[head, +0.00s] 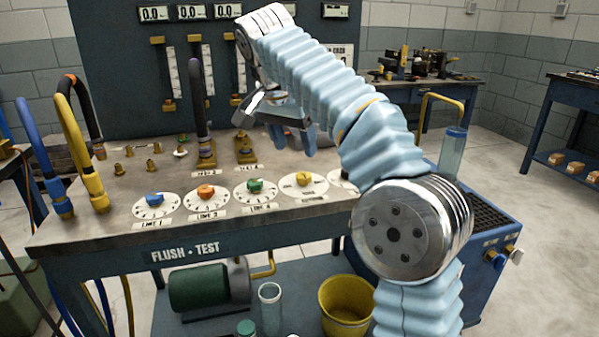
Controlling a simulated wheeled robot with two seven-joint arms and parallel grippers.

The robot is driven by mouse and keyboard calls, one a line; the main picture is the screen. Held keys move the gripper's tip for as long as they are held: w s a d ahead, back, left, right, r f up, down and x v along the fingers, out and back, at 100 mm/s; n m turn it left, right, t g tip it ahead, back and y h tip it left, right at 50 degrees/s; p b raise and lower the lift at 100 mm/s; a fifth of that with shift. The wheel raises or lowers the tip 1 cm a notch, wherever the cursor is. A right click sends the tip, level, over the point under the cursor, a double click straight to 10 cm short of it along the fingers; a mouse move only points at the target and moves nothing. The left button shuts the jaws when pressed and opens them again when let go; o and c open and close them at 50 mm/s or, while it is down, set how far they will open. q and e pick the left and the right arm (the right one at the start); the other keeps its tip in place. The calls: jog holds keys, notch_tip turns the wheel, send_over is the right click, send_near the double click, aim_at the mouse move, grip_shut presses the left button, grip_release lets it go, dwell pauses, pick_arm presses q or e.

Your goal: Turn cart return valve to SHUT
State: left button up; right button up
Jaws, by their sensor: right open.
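A blue cart (478,278) with a dark grated top stands at the right end of the bench, partly hidden by my right arm. On its front are a blue knob (494,259) and a pale-handled fitting (515,256), with small labels too small to read. I cannot tell which is the return valve or how it is set. My right gripper (276,130) is above the back of the bench, well left of the cart. Its jaws are apart and look empty. My left gripper is not in view.
The flush-test bench (110,205) carries a row of round dials with coloured knobs, brass fittings and curved hoses (80,150). A yellow bucket (345,305) and a green motor (205,287) sit on its lower shelf. Floor (555,235) right of the cart is clear.

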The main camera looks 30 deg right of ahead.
aim_at(304, 175)
jog(key=b+x, duration=0.1)
jog(key=x, duration=0.7)
jog(key=shift+f+b, duration=0.25)
jog(key=shift+b, duration=0.1)
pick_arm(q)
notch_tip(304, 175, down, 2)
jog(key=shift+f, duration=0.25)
pick_arm(e)
jog(key=c, duration=1)
jog(key=shift+c, duration=0.2)
